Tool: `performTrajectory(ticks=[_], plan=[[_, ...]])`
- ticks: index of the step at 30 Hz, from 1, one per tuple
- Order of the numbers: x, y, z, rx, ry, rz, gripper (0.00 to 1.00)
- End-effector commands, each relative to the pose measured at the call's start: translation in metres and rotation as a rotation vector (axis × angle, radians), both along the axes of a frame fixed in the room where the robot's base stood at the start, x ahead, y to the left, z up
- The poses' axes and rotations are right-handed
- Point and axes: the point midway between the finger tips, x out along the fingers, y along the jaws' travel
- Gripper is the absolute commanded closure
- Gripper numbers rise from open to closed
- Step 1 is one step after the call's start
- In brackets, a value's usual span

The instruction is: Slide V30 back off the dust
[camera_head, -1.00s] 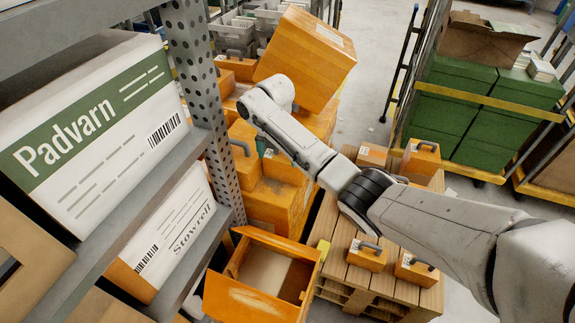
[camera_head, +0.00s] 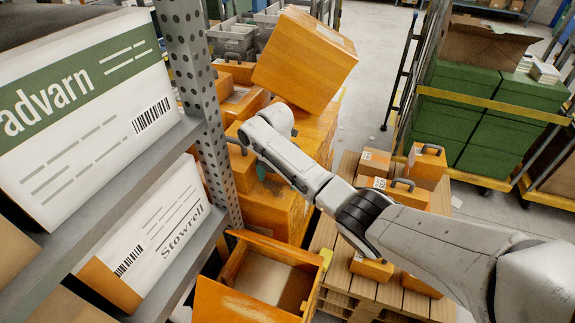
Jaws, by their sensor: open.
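I cannot read a V30 mark on anything in view, and I cannot pick out the dust with certainty. Several orange cases with handles show: one (camera_head: 427,162) at the back of the pallet, another (camera_head: 372,267) at its front, and a stack (camera_head: 272,210) beside the shelf post. An open orange box (camera_head: 245,302) with a pale inside stands at the bottom centre. My white arm crosses from the lower right to the orange stack. Its far visible end is bent downward there, and my gripper is hidden.
A large orange box (camera_head: 303,60) sits tilted on the stack. A wooden pallet (camera_head: 335,240) and green-loaded carts (camera_head: 480,100) stand right. Floor shows between.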

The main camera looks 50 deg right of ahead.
Motion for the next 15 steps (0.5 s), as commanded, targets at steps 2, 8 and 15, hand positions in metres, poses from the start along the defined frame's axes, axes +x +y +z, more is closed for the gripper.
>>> performTrajectory(ticks=[2,8,15], plan=[[0.0001,0.0001,-0.0004,0.000,0.000,0.000,0.00],[0.0001,0.0001,-0.0002,0.000,0.000,0.000,0.00],[-0.0019,0.0056,0.0014,0.001,0.000,0.001,0.00]])
